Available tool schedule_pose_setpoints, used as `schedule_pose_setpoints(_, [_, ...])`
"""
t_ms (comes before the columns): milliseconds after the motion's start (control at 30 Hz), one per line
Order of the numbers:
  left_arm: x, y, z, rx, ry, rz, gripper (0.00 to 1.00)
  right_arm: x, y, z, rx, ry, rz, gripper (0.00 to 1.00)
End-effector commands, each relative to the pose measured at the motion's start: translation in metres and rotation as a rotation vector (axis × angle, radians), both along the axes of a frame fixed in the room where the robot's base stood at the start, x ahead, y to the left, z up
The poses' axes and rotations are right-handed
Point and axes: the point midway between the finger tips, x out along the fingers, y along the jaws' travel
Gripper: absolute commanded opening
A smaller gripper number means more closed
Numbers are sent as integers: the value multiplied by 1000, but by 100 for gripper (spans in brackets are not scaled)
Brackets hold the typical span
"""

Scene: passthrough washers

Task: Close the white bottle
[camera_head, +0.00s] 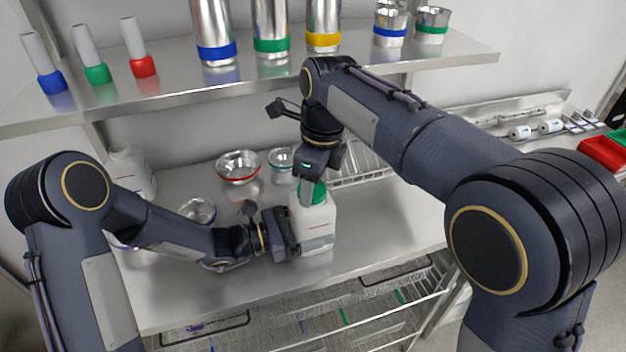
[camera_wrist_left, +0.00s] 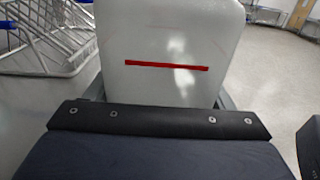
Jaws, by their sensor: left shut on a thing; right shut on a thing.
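The white bottle (camera_head: 316,222) stands on the steel counter, with a red line on its side. It fills the upper middle of the left wrist view (camera_wrist_left: 168,50). My left gripper (camera_head: 300,238) is shut on the bottle's body from the left. A green cap (camera_head: 313,193) sits at the top of the bottle. My right gripper (camera_head: 314,180) points down from above and is shut on the green cap. Its fingers partly hide the cap, and I cannot tell how far the cap is seated on the neck.
Metal bowls (camera_head: 238,166) and a wire rack (camera_head: 358,170) stand behind the bottle. Another white bottle (camera_head: 131,170) is at the back left. A steel shelf (camera_head: 330,72) with cylinders and coloured-tipped tubes hangs above. The counter (camera_head: 400,225) right of the bottle is clear.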

Motion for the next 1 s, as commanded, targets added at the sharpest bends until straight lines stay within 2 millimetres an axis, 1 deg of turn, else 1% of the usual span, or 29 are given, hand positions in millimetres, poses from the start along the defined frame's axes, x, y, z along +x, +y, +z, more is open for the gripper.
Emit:
schedule_pose_setpoints(33, [0, 0, -1, 3, 1, -1, 12, -1, 1, 1, -1, -4, -123, 29])
schedule_pose_setpoints(200, [0, 0, -1, 3, 1, 0, 12, -2, 2, -1, -5, -3, -547, 29])
schedule_pose_setpoints(267, [0, 0, -1, 3, 1, 0, 12, -2, 2, -2, -7, -1, -640, 29])
schedule_pose_setpoints(400, [0, 0, -1, 3, 0, -1, 12, -1, 1, -2, -3, 5, -625, 29])
schedule_pose_setpoints(433, [0, 0, -1, 2, 0, -1, 12, -1, 1, -2, -3, 4, -624, 53])
schedule_pose_setpoints(600, [0, 0, -1, 2, 1, 0, 12, -1, 1, -2, -3, 6, -623, 75])
schedule_pose_setpoints(867, [0, 0, -1, 2, 1, 0, 12, -1, 1, -2, -3, 5, -621, 76])
schedule_pose_setpoints(1000, [0, 0, -1, 2, 1, 0, 12, -1, 1, 6, -2, 4, -621, 76])
